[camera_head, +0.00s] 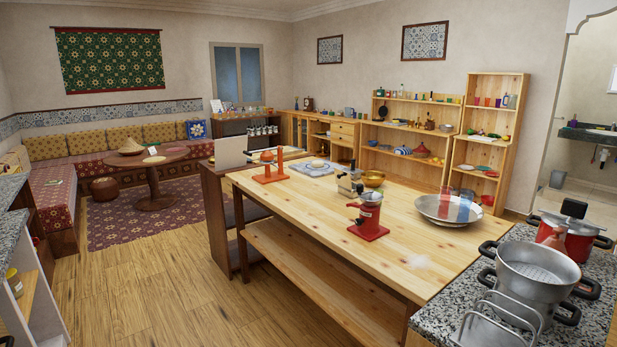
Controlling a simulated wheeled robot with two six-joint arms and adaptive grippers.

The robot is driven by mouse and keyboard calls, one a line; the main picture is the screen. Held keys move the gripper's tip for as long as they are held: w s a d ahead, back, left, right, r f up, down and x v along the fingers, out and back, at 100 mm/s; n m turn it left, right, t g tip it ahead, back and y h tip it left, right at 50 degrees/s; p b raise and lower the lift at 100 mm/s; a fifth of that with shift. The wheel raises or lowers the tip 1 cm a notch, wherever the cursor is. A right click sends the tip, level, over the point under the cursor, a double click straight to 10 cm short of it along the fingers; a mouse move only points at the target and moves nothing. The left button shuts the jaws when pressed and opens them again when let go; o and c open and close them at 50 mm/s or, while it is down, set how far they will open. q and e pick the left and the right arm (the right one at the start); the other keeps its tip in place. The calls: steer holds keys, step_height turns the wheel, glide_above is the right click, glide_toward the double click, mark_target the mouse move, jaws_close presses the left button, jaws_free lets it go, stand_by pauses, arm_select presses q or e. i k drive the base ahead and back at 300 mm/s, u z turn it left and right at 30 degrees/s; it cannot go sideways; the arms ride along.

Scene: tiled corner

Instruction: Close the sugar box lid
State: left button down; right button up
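I cannot make out for sure which thing is the sugar box. A small dark metallic item (350,183) stands on the wooden table (400,240), behind a red hand-cranked device (369,216); it is too small to tell whether it is a box or has a lid. Neither of my grippers is in view.
A wide metal bowl (432,207) and a copper-coloured bowl (373,178) stand on the table. A red stand (270,170) is at its far left end. Pots (535,268) and a wire rack crowd the granite counter (450,312) at right. The table's front is mostly clear.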

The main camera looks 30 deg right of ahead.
mark_target(342, 179)
steer(key=u, duration=0.05)
steer(key=i, duration=1.5)
steer(key=z, duration=0.75)
steer(key=i, duration=0.85)
steer(key=z, duration=0.65)
